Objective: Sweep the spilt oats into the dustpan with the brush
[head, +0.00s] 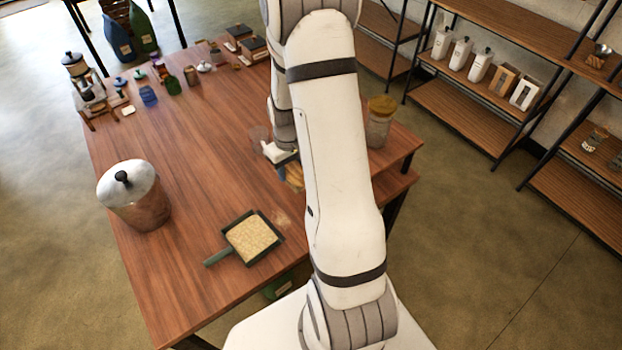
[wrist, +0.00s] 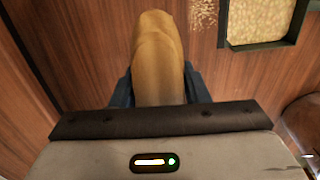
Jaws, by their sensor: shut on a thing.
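The dustpan (head: 218,258) is dark green and lies flat near the table's front edge, its handle toward the lower left. A broad layer of pale oats (head: 252,237) covers its floor. A faint scatter of oats (head: 282,219) shows on the table beside its right edge. My gripper (head: 285,166) is right of and beyond the dustpan, partly hidden by my arm. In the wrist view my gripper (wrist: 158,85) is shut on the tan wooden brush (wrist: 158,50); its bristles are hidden. The dustpan (wrist: 222,28) with oats (wrist: 262,20) shows at the upper right there.
A lidded metal pot (head: 140,208) stands left of the dustpan. A jar with a tan lid (head: 380,122) stands right of my arm.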

